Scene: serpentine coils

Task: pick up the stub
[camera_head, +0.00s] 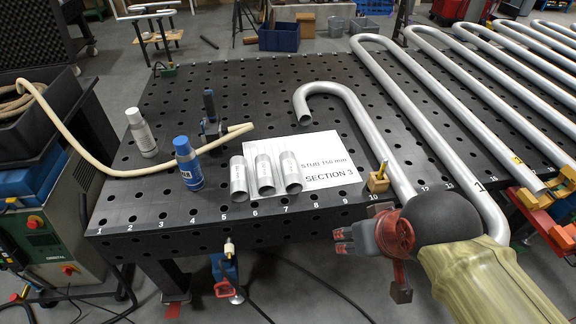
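Three short grey metal stubs lie side by side near the front of the perforated black table: the left stub (239,180), the middle stub (265,176) and the right stub (290,173). They lie partly on a white sheet (325,163) printed "STUB 150 mm SECTION 3". My gripper (343,241) is at the table's front edge, right of and nearer than the stubs, and apart from them.
A long serpentine coil (415,108) fills the right side. A brass-coloured block (378,181) sits near the front edge.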

